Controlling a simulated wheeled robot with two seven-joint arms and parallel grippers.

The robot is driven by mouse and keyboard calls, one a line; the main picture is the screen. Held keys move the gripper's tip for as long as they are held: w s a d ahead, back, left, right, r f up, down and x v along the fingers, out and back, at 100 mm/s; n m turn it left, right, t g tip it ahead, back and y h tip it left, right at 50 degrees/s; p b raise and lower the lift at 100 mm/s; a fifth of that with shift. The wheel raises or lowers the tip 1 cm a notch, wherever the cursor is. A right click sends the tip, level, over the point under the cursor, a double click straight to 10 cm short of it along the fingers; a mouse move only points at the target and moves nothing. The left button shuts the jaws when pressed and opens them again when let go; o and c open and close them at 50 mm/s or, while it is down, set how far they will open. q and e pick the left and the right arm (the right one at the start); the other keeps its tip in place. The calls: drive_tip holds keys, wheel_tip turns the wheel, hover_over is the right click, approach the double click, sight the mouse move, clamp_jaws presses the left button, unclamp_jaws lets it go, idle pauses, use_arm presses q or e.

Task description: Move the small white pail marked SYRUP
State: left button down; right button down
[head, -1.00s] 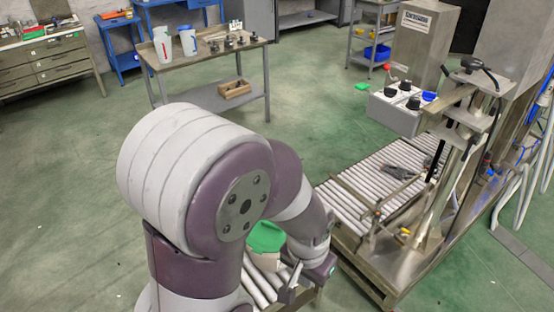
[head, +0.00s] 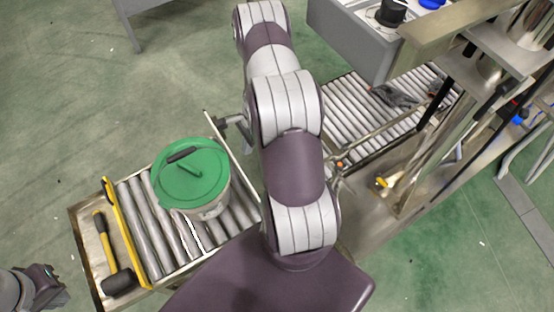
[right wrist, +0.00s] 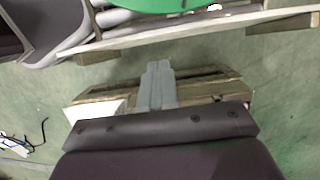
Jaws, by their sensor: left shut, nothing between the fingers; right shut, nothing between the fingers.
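A small pail with a green lid and a dark handle (head: 192,178) stands upright on a short roller conveyor. Its pale side shows only partly below the lid, and I cannot read any marking. My right gripper (head: 222,123) is shut and empty, just beyond the far-right rail of the rollers, apart from the pail. In the right wrist view its closed fingers (right wrist: 160,72) point toward the conveyor edge, with part of the green lid (right wrist: 150,4) at the top. My left gripper (head: 58,288) is shut and empty at the bottom left, away from the pail.
A black-headed mallet with a yellow handle (head: 105,245) lies left of the rollers, beside a yellow stop bar (head: 124,230). A second roller conveyor (head: 350,110) and a metal machine frame (head: 430,130) stand to the right. Green floor at the left is open.

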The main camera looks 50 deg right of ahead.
drive_tip(key=a, duration=0.2)
drive_tip(key=w+a, duration=0.1)
drive_tip(key=a, duration=0.1)
drive_tip(key=shift+r, duration=0.15)
drive_tip(key=shift+a, duration=0.25)
drive_tip(key=shift+w, duration=0.1)
use_arm(q)
drive_tip(key=shift+s+a+f, duration=0.15)
drive_tip(key=shift+a, duration=0.2)
